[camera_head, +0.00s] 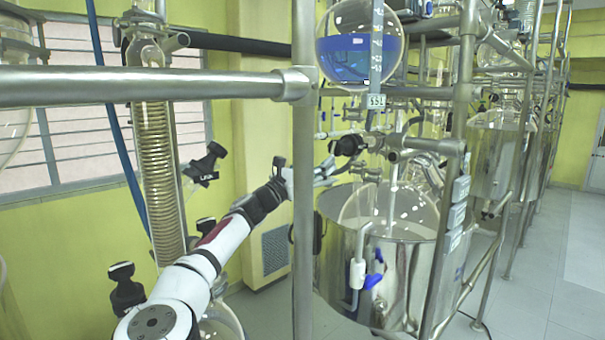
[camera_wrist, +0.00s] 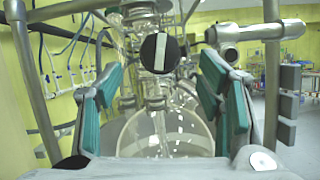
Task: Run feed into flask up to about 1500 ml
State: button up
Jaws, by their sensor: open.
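A round glass vessel (camera_head: 360,58) holding blue liquid hangs at the top of the head view, with a scale strip (camera_head: 376,45) on its front. Below it is a black valve knob (camera_head: 347,145). In the wrist view a round black knob with a white stripe (camera_wrist: 160,53) faces me between the finger pads. My gripper (camera_head: 325,172) is open, its teal pads spread on both sides of that knob in the wrist view (camera_wrist: 158,75), with visible gaps. A clear glass flask (camera_head: 388,212) sits in the steel bath below; I cannot read a level in it.
The steel bath (camera_head: 400,275) has a blue-handled valve (camera_head: 373,281) in front. Steel frame posts (camera_head: 304,220) and a crossbar (camera_head: 150,86) stand close to my arm. A coiled glass condenser (camera_head: 163,170) is at left. Open floor (camera_head: 535,260) lies at right.

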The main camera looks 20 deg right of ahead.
jog(key=shift+b+v, duration=0.3)
jog(key=shift+v, duration=2.4)
